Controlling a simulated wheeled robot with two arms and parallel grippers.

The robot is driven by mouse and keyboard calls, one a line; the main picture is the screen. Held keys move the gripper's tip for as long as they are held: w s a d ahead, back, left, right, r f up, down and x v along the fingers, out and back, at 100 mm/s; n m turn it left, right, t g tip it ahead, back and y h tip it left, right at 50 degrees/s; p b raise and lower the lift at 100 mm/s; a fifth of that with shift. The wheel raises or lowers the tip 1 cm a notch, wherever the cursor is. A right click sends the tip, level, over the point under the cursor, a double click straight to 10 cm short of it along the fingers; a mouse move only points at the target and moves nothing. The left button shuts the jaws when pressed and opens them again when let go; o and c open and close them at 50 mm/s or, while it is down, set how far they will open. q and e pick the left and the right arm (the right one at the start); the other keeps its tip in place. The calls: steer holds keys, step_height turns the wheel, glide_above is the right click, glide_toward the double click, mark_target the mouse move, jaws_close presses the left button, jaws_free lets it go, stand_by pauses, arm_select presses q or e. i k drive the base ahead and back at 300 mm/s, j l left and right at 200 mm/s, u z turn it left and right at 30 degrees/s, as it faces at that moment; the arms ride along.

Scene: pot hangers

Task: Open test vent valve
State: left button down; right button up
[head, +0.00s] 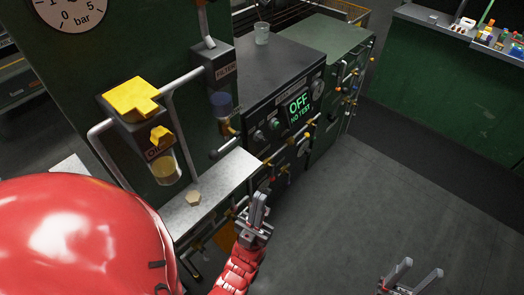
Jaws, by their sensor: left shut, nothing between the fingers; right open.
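A dark control cabinet (262,98) carries a green display (300,104) reading "OFF NO TEST". Several small valves and levers with coloured handles run along the cabinet fronts, below and right of the display. I cannot tell which of them is the test vent valve, as no label is readable. My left gripper (258,200) is shut and empty, pointing up in front of the pale shelf, below the cabinet's valves. My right gripper (422,268) is open and empty at the lower right, over the floor and away from the cabinets.
A pale shelf (222,187) with a small hexagonal piece (193,199) juts out at the left. A yellow-topped oil unit (132,100) and pipes stand above it. A green bench (440,75) is at the far right. The grey floor (350,210) between is clear.

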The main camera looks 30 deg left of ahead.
mark_target(272, 178)
steer(key=u, duration=0.7)
